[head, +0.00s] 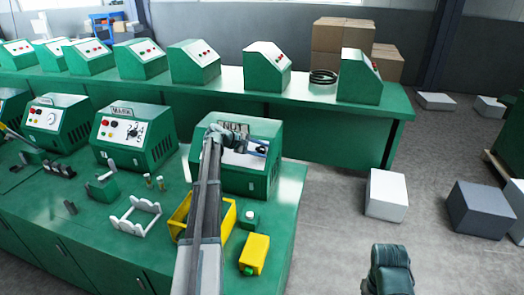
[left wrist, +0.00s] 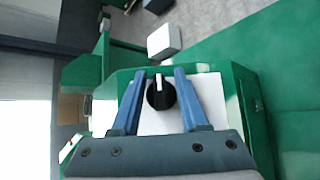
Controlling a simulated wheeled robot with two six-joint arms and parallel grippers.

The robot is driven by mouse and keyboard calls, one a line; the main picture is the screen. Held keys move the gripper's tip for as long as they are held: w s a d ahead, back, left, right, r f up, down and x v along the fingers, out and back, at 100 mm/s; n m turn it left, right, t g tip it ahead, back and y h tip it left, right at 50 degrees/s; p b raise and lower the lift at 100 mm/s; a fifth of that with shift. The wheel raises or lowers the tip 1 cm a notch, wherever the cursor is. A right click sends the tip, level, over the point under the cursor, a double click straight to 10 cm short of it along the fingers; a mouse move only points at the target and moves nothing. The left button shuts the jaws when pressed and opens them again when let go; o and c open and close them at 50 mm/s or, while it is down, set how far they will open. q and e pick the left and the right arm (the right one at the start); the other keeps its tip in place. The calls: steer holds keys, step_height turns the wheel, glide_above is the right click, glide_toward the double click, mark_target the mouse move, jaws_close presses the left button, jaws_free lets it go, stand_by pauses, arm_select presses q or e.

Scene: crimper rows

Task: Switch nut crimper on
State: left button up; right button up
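The nut crimper appears to be the green box (head: 252,180) with a sloped white panel at the right end of the front bench. My left gripper (head: 258,149) is over that panel, and my arm hides much of it. In the left wrist view the black knob (left wrist: 160,96) with a white pointer sits on the white panel. The blue fingers of my left gripper (left wrist: 159,73) are open, one on each side of the knob; a gap shows on both sides. The pointer points toward the top of that picture.
A similar green machine (head: 135,135) stands to the left on the same bench. A yellow bin (head: 228,222), a yellow box (head: 255,254) and a white rack (head: 136,216) lie in front. Several machines line the back bench (head: 320,112). A white block (head: 386,194) is on the floor.

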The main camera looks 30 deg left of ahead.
arm_select(q)
steer(key=p+v, duration=0.7)
steer(key=v, duration=0.7)
steer(key=shift+d, duration=0.1)
steer(key=s+d+f+m+g+y, duration=0.1)
steer(key=s+d+f+m+g, duration=0.15)
steer(key=d, duration=0.85)
steer(key=s+d+f+m+g, duration=0.2)
steer(key=d+f+m, duration=0.15)
steer(key=d, duration=0.85)
steer(key=s+d+f+m+g+y, duration=0.1)
steer(key=s+d+f+m+g, duration=0.15)
steer(key=d, duration=0.85)
steer(key=s+d+f+m+g+y, duration=0.1)
steer(key=s+d+m+y, duration=0.2)
steer(key=s+d+m, duration=0.3)
steer(key=s+d+f+m+g+y, duration=0.1)
steer(key=s+d+f+m+y, duration=0.1)
steer(key=s+d+m, duration=0.4)
steer(key=shift+s+d+g+y+b, duration=0.2)
steer(key=shift+s+d+y, duration=0.25)
steer(key=shift+s+d, duration=1.25)
steer(key=shift+s+d+g+y+b, duration=0.15)
steer(key=shift+s+d+y, duration=0.3)
steer(key=shift+s, duration=2.6)
